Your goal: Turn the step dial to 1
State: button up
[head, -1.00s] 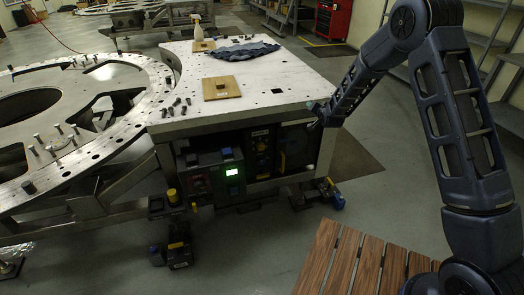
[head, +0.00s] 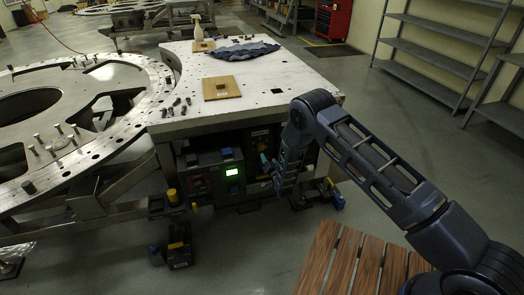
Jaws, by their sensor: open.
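The control panel (head: 215,178) hangs under the front edge of the metal table, with a lit green display (head: 232,172) and several small coloured controls. I cannot make out which control is the step dial, or its number. My gripper (head: 268,166) is just right of the green display, in front of the panel's right part. It holds nothing that I can see. Its fingers are small and dark here. My forearm hides the right end of the panel.
The metal table (head: 260,98) carries a wooden block (head: 221,88), a dark blue cloth (head: 243,50), a spray bottle (head: 198,28) and several bolts. A large ring plate (head: 95,150) stands at left. A slatted wooden surface (head: 345,262) lies at the front.

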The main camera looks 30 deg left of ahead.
aim_at(261, 148)
jog(key=x, duration=1)
jog(key=shift+s+a+f, duration=0.1)
jog(key=shift+a+f, duration=0.3)
jog(key=c, duration=1)
